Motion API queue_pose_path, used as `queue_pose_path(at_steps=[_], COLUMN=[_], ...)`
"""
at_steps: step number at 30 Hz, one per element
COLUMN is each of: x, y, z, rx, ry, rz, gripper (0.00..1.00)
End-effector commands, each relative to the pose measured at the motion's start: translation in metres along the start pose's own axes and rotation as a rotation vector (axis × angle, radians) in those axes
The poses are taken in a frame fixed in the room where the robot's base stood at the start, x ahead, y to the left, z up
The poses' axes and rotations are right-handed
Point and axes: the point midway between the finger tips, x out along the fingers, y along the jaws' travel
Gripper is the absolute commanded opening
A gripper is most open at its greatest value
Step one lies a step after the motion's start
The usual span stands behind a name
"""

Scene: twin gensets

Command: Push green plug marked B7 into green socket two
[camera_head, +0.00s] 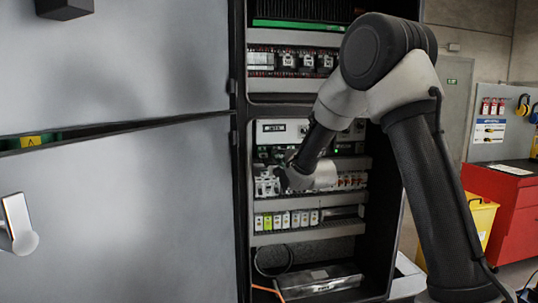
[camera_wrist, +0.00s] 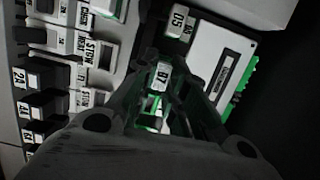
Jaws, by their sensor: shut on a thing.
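In the wrist view, the green plug with a white label marked B7 (camera_wrist: 158,78) is between the fingers of my gripper (camera_wrist: 170,88), which is shut on it. Green parts lie close below and around the plug, partly hidden by the fingers. I cannot tell which of them is socket two, or whether the plug touches a socket. In the head view my gripper (camera_head: 285,178) reaches into the open cabinet, at the row of devices in its middle. The plug is too small to make out there.
A white unit with a green terminal edge (camera_wrist: 240,88) and a block marked D5 (camera_wrist: 178,21) stand near the gripper. Labelled modules (camera_wrist: 88,50) line the left. The cabinet (camera_head: 242,200) has a lower terminal row (camera_head: 287,220). A red tool cabinet (camera_head: 505,205) is at the right.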

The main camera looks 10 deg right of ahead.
Motion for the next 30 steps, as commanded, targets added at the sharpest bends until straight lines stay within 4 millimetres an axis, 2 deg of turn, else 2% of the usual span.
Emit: queue_pose_path(at_steps=[30], x=[0.0076], y=[-0.0007], z=[-0.0018], rx=[0.0], ry=[0.0], rz=[-0.001], gripper=[0.0])
